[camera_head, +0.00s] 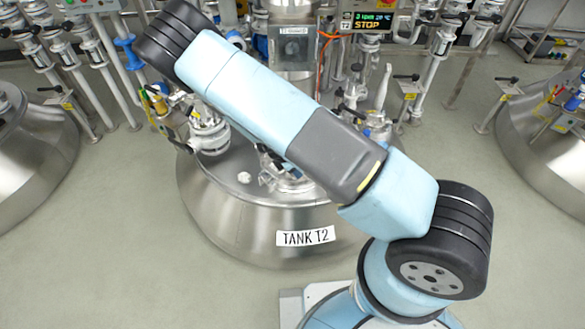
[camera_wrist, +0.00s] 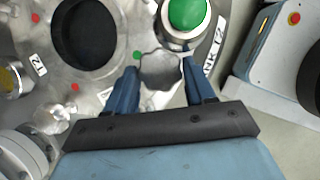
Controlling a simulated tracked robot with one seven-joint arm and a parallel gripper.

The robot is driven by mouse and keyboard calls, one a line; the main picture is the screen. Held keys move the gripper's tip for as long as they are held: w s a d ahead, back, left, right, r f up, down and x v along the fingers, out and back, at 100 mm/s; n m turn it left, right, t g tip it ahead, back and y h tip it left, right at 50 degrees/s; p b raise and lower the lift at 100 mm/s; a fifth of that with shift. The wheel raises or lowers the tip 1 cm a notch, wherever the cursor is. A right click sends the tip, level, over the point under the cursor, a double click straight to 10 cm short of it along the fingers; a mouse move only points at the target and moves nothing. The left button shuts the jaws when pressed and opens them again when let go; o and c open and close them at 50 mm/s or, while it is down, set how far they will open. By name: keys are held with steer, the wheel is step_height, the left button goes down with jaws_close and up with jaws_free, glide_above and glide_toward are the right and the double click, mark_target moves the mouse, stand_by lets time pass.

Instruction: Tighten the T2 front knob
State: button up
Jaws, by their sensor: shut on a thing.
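The tank marked TANK T2 (camera_head: 250,225) stands in the middle of the head view, partly behind my arm. In the wrist view, a grey metal lobed knob (camera_wrist: 160,73) sits on the tank top, near the tank's label (camera_wrist: 213,55). My gripper (camera_wrist: 159,66) has one blue finger on each side of this knob and is shut on it. A green dot (camera_wrist: 137,55) marks the metal just left of the knob, and a red dot (camera_wrist: 75,87) lies farther left. My gripper and the gripped knob are hidden in the head view.
A green-topped round fitting (camera_wrist: 187,14) stands close beyond the knob. A dark round opening (camera_wrist: 86,38) is to its left. In the head view, pipes and valves crowd behind the tank, with a lit display reading STOP (camera_head: 368,25). The floor (camera_head: 110,250) at left is clear.

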steer(key=shift+c, duration=0.7)
steer(key=shift+a, duration=0.25)
steer(key=shift+c, duration=0.5)
steer(key=shift+d, duration=0.15)
steer(key=shift+w+m, duration=0.1)
steer(key=shift+m, duration=0.3)
steer(key=m, duration=0.1)
steer(key=m+g, duration=0.1)
steer(key=m, duration=0.1)
steer(key=shift+w+h, duration=0.2)
steer(key=shift+h, duration=0.1)
steer(key=m, duration=0.2)
steer(key=m+g, duration=0.1)
steer(key=m, duration=0.1)
steer(key=shift+w+g, duration=0.2)
steer(key=shift+g, duration=0.1)
steer(key=m+g, duration=0.1)
steer(key=m, duration=0.3)
steer(key=shift+w+g, duration=0.2)
steer(key=shift+g, duration=0.2)
steer(key=shift+w+d+r+m+g+y, duration=0.1)
steer(key=shift+m+g+y, duration=0.25)
steer(key=shift+m, duration=0.65)
steer(key=shift+d+m+g+y, duration=0.15)
steer(key=shift+m+y, duration=0.3)
steer(key=shift+m, duration=0.55)
steer(key=shift+a, duration=0.1)
